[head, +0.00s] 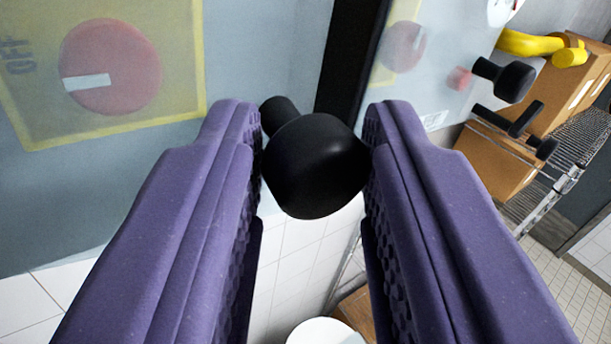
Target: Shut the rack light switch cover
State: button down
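A black knob (314,167) on a short stem sits between my gripper's purple fingertips. My gripper (313,135) appears shut on it, with a finger against each side. The stem runs up and left to a grey-blue panel (270,50). A red round switch (110,66) with a white bar sits in a yellow square marked OFF on this panel, left of my gripper. A dark vertical edge (350,55) bounds the panel on the right. I cannot tell how far open the cover stands, and my fingers hide part of the panel.
Right of the dark edge, a pale glossy surface (440,70) shows another red disc (403,46) and a smaller red button (459,78). Black-handled items (503,78), yellow objects (540,45) and cardboard boxes (500,160) are at the right by a wire rack (575,150). A white round object (325,331) is below.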

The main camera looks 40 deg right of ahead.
jog(key=shift+x, duration=0.75)
jog(key=shift+a+r, duration=0.1)
jog(key=shift+r, duration=0.15)
jog(key=c, duration=1)
grip_release()
jog(key=shift+o, duration=0.4)
jog(key=shift+s+d, duration=0.15)
jog(key=shift+d, duration=0.1)
jog(key=shift+a, duration=0.1)
jog(key=shift+a, duration=0.1)
